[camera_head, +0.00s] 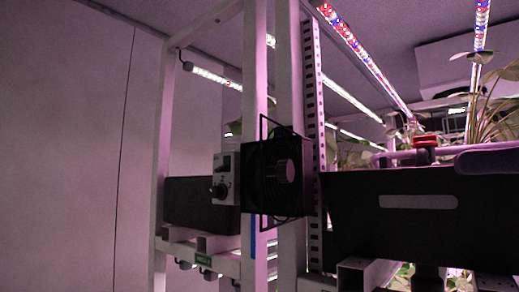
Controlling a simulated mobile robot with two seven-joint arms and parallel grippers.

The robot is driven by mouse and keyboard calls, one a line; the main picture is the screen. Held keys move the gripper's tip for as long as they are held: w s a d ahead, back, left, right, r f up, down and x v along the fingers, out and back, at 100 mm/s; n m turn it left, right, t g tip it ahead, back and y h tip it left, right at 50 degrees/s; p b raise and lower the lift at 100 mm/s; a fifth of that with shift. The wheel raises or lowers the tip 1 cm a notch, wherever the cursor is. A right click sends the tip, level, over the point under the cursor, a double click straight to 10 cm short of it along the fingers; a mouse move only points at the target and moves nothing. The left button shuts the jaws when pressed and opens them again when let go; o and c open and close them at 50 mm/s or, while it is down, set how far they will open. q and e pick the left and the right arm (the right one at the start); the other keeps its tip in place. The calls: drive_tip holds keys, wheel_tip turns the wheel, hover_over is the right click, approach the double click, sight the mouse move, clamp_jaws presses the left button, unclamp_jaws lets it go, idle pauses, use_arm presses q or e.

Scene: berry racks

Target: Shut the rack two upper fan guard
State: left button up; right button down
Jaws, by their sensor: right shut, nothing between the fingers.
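A black fan (275,178) with a round grey hub is mounted on the rack's pale posts near the middle of the head view. A thin black wire frame, which looks like its guard (262,126), sticks out above and below the fan body. The guard seems to stand off from the fan face, but dark on dark I cannot tell by how much. A grey control box (223,180) with a black knob is at the fan's left. My right gripper is shut and empty. Its fingers are hard to make out. My left gripper is not in view.
Pale rack posts (288,60) rise by the fan. A plain wall (65,150) and free room lie left.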

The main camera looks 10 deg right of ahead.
sight(291, 172)
drive_tip(key=p+x, duration=0.8)
drive_tip(key=x, duration=0.4)
drive_tip(key=shift+w+a+r, duration=0.15)
drive_tip(key=shift+a+r, duration=0.05)
drive_tip(key=shift+a, duration=0.1)
drive_tip(key=shift+w+a+f+p, duration=0.2)
drive_tip(key=shift+w+a+p, duration=0.1)
drive_tip(key=shift+a+p, duration=0.1)
drive_tip(key=shift+f, duration=0.1)
